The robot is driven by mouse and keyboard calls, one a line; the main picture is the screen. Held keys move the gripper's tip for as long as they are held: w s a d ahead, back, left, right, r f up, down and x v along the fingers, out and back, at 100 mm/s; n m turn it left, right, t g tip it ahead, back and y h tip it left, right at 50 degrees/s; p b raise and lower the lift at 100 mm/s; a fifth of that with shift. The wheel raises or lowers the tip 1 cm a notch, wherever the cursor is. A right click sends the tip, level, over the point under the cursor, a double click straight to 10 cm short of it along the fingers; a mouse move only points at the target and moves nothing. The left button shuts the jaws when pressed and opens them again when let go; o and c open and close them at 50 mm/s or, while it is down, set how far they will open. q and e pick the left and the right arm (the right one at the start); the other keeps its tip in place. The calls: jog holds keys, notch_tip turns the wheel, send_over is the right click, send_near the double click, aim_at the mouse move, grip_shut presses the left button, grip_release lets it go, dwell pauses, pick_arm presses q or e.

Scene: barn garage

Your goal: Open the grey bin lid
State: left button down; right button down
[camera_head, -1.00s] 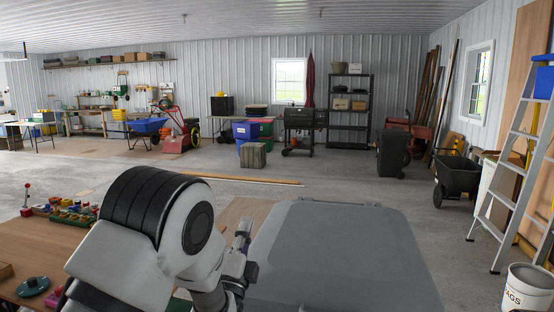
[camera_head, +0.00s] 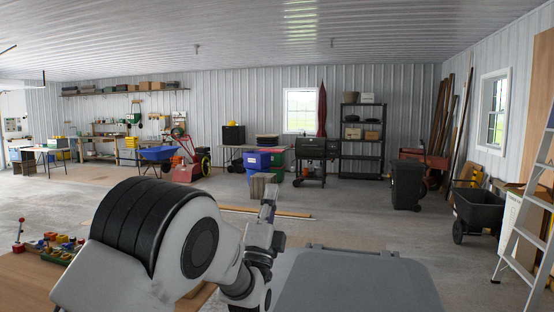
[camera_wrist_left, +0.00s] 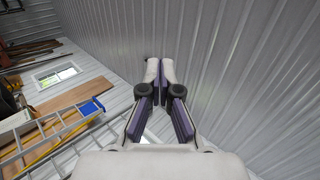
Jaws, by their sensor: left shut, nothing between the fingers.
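The grey bin lid (camera_head: 358,284) lies flat and closed at the bottom centre right of the head view, its lower part cut off by the frame. My left arm comes in from the left, and my left gripper (camera_head: 268,195) points up just left of the lid's far edge, apart from it. In the left wrist view my left gripper (camera_wrist_left: 160,62) is shut and empty, with its fingertips close together against the ribbed wall and ceiling. The lid does not show in the wrist view. My right gripper is not in view.
A wooden table with colourful toys (camera_head: 55,248) stands at the left. A ladder (camera_head: 525,240) and a black wheelbarrow (camera_head: 478,212) stand at the right. A dark wheeled bin (camera_head: 406,184) stands farther back. The concrete floor beyond the lid is mostly clear.

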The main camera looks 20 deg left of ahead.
pick_arm(q)
jog(key=p+x, duration=0.3)
jog(key=x, duration=0.4)
jog(key=shift+w+f, duration=0.15)
dwell(0.4)
dwell(0.8)
notch_tip(320, 180, down, 14)
jog(key=b, duration=0.8)
